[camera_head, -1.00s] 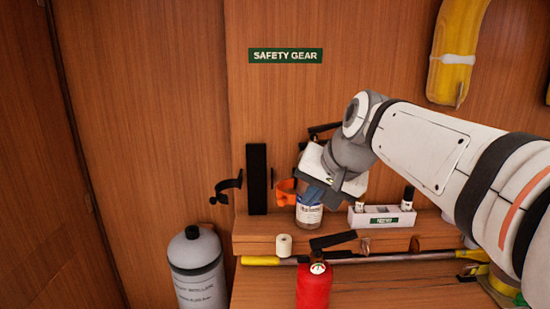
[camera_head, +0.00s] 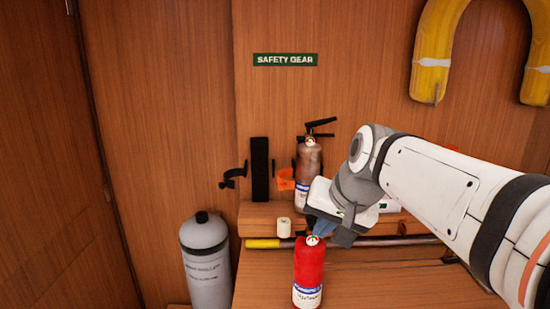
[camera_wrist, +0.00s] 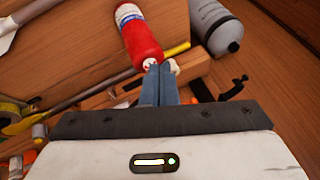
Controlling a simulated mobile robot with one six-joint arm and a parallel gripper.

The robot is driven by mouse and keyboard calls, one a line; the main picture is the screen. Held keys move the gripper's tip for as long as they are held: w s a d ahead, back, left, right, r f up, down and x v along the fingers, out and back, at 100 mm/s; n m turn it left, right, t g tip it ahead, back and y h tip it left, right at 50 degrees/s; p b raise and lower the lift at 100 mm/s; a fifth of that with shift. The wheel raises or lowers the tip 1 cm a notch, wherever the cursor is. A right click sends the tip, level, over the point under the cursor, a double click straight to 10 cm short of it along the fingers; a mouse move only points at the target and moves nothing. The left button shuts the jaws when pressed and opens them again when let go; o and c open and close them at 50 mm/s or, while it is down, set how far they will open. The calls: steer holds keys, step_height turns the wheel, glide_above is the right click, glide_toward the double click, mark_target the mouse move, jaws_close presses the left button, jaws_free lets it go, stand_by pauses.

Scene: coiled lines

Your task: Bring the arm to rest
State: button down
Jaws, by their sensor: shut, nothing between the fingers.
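My gripper (camera_head: 318,228) is at the end of my white and grey arm, which reaches in from the right. Its blue fingers are together with nothing between them; they also show in the wrist view (camera_wrist: 158,72). A red fire extinguisher (camera_head: 308,272) stands upright in front of the shelf. In the head view my gripper overlaps its top and hides its handle. In the wrist view the red extinguisher (camera_wrist: 141,38) lies just beyond the fingertips; I cannot tell whether they touch.
A dull grey-brown extinguisher (camera_head: 309,172) stands on the shelf beside an orange holder (camera_head: 286,179) and a black wall plate (camera_head: 260,170). A white roll (camera_head: 284,228) sits nearby. A grey cylinder (camera_head: 203,262) stands left. A yellow-ended pole (camera_head: 263,243) runs along the shelf front.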

steer(key=s+d+f+n+g+h, duration=0.1)
steer(key=s+d+f, duration=0.2)
steer(key=s+f, duration=0.4)
steer(key=s+d+f+n+g+h, duration=0.1)
steer(key=s+d+f, duration=0.2)
steer(key=s+f, duration=0.3)
step_height(320, 180, down, 3)
steer(key=shift+s+d+r+n+g+h, duration=0.2)
steer(key=shift+s+n+g+h, duration=0.1)
steer(key=shift+s+g+h, duration=0.1)
